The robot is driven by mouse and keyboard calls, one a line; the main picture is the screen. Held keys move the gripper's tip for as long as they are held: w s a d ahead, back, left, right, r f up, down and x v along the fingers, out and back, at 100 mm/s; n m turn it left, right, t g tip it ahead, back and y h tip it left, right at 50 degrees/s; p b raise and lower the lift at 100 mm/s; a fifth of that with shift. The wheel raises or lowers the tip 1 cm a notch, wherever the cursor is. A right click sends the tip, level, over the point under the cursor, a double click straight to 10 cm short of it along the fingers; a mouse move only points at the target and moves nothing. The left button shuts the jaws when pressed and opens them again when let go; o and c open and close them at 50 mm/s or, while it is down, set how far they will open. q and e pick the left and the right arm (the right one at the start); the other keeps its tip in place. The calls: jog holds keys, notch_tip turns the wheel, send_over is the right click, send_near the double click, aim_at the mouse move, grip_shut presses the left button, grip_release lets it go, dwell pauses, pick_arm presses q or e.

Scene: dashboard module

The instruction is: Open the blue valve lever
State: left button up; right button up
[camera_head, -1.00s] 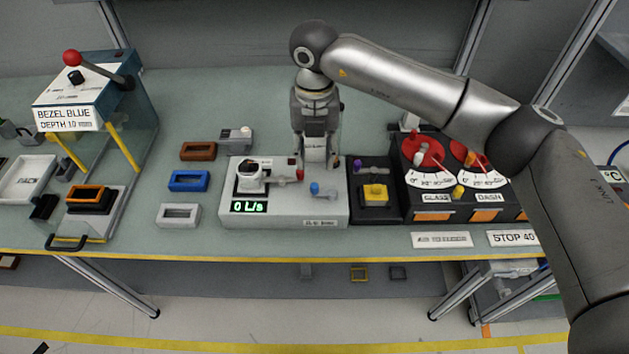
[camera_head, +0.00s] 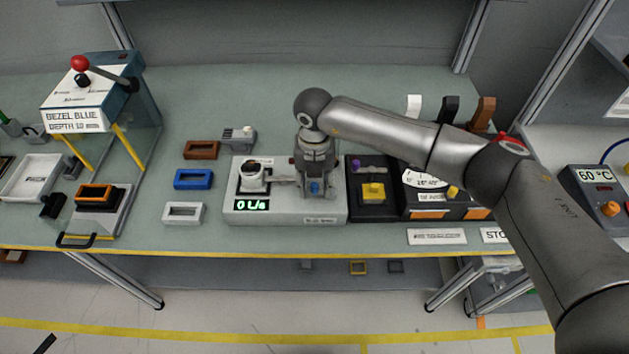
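The blue valve lever (camera_head: 315,187) is on the top of the light grey test box (camera_head: 285,213), right of its middle. Only a small blue part of it shows; the rest is hidden by my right gripper (camera_head: 316,193). The gripper points down onto the box, with its fingers on either side of the blue part. I cannot tell whether the fingers touch the lever or how far apart they are. My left gripper is not in view.
Left on the same box are a white round fixture (camera_head: 252,177) and a green display (camera_head: 251,205) reading 0 L/s. A black box with a yellow button (camera_head: 374,192) stands close on the right. Brown, blue (camera_head: 193,179) and white frames lie to the left.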

grip_shut()
jog(key=shift+s+f+n+b, duration=0.2)
jog(key=shift+n+b, duration=0.4)
jog(key=shift+b, duration=0.35)
jog(key=s+d+n+b, duration=0.1)
jog(key=n+b, duration=0.3)
jog(key=b, duration=0.1)
jog(key=s+d+n+b, duration=0.1)
jog(key=n+b, duration=0.3)
jog(key=b, duration=0.2)
jog(key=s+n+b, duration=0.1)
jog(key=n+b, duration=0.4)
jog(key=b, duration=0.1)
jog(key=shift+s+d, duration=0.25)
jog(key=shift+d, duration=0.15)
jog(key=shift+s+d+r+n+b, duration=0.15)
jog(key=shift+d+n+b, duration=0.2)
jog(key=shift+n+b, duration=0.6)
jog(key=shift+d+r+n+b, duration=0.1)
jog(key=shift+d+n+b, duration=0.2)
jog(key=shift+n+b, duration=0.6)
jog(key=shift+o, duration=0.7)
grip_release()
